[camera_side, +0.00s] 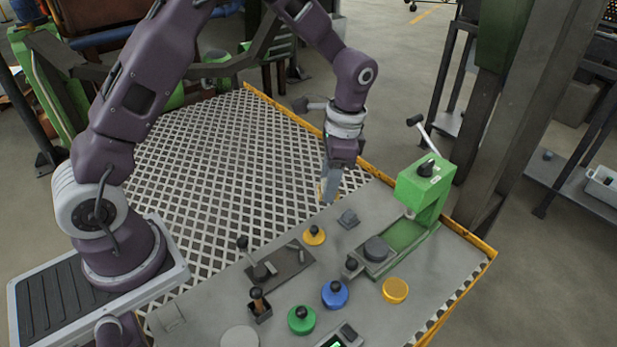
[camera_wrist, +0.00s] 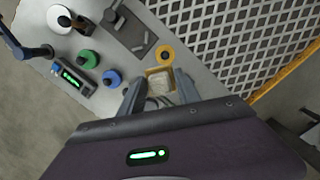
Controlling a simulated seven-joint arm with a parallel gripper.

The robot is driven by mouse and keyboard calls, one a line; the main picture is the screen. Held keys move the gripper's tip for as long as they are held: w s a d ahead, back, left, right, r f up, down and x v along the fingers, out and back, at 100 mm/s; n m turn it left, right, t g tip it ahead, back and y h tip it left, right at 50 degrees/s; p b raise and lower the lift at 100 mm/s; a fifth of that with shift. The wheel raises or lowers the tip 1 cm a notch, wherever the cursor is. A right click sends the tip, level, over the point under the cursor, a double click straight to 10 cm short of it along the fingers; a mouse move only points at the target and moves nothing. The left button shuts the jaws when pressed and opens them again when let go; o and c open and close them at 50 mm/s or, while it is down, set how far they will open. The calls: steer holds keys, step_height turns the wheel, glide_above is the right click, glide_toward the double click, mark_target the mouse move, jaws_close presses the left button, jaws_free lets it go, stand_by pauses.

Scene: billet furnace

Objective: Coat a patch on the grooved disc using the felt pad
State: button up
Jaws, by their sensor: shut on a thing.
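My gripper (camera_side: 329,198) is shut on a pale, tan-edged block, which looks like the felt pad (camera_wrist: 160,82). In the wrist view the block sits between the two fingers (camera_wrist: 157,95). In the side view the gripper points down above the back edge of the grey table, and the pad is mostly hidden by the fingers. A dark round disc (camera_side: 376,248) lies on the bed of a green press. A plain light-grey disc (camera_side: 240,337) lies at the table's front; it looks white in the wrist view (camera_wrist: 58,14). I cannot make out grooves on either disc.
Knobbed yellow (camera_side: 314,236), blue (camera_side: 335,295) and green (camera_side: 301,321) pots stand on the table. A yellow disc (camera_side: 395,290), a dark lever plate (camera_side: 285,267) and a wood-handled tool (camera_side: 257,303) are nearby. The green press (camera_side: 425,185) rises at the right.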

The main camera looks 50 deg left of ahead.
mark_target(367, 242)
steer(key=w+d+f+m+t, duration=0.1)
steer(key=w+d+f+m, duration=0.25)
steer(key=d+m, duration=0.65)
steer(key=shift+y, duration=0.4)
steer(key=shift+w+a+f, duration=0.1)
steer(key=shift+w+f, duration=0.05)
steer(key=shift+f, duration=1)
steer(key=shift+w+a+f, duration=0.1)
steer(key=shift+f, duration=1)
steer(key=shift+w+a+f, duration=0.1)
steer(key=shift+w+f, duration=0.05)
steer(key=shift+f, duration=1)
steer(key=shift+w+d+f, duration=0.15)
steer(key=shift+d+f, duration=0.05)
steer(key=shift+d, duration=0.05)
steer(key=shift+w+d+r, duration=0.1)
steer(key=shift+w+d, duration=0.05)
steer(key=shift+d, duration=0.25)
steer(key=shift+w+d+f, duration=0.1)
steer(key=shift+w+d, duration=0.2)
steer(key=shift+d, duration=0.35)
steer(key=shift+w+d+f, duration=0.1)
steer(key=shift+w+d, duration=0.15)
steer(key=shift+d, duration=0.4)
steer(key=a, duration=0.1)
steer(key=s+a, duration=0.1)
steer(key=a, duration=0.1)
steer(key=shift+s+a, duration=0.3)
steer(key=shift+a, duration=0.1)
step_height(367, 242, up, 8)
